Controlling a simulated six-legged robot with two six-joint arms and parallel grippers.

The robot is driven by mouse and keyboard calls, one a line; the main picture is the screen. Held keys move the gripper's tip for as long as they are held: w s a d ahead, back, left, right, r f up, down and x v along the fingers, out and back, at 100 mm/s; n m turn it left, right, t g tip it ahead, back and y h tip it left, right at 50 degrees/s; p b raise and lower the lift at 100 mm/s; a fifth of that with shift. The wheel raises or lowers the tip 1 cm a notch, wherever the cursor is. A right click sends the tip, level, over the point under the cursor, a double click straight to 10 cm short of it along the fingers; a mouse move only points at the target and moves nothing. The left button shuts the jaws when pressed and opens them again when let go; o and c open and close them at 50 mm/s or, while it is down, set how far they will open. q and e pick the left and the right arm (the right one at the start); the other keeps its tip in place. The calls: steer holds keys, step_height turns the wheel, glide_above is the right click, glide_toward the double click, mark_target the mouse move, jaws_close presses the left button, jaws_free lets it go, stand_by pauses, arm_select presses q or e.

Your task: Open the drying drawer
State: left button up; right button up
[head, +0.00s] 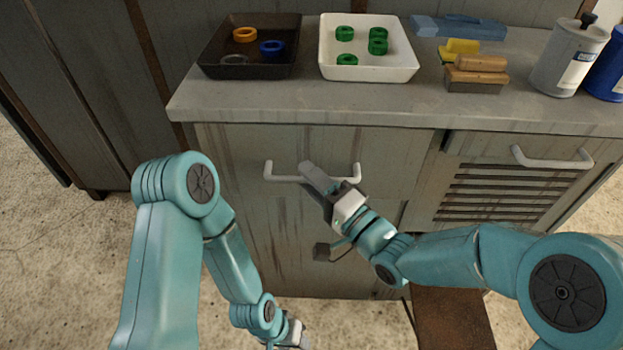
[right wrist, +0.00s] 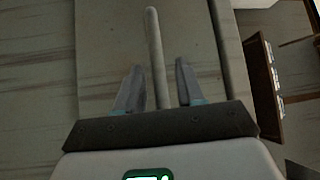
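A plain grey drawer front (head: 235,150) under the left of the counter carries a white bar handle (head: 284,179). A slatted front (head: 505,192) at the right has its own white handle (head: 550,161). Both fronts look shut; nothing names which is the drying drawer. My right gripper (head: 314,180) is at the plain drawer's handle. In the right wrist view the handle (right wrist: 155,50) runs between the open fingers (right wrist: 159,84), with a gap on each side. My left gripper (head: 292,335) is low at the bottom edge, away from the fronts, its fingers barely visible.
On the counter (head: 290,97) stand a black tray (head: 213,52) with several rings, a white tray (head: 368,73) with several green rings, a wood-backed brush (head: 476,72), a yellow sponge (head: 459,47) and a grey canister (head: 568,60). The floor at left is clear.

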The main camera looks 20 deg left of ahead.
steer(key=shift+w+a, duration=0.1)
jaws_close()
stand_by(0.3)
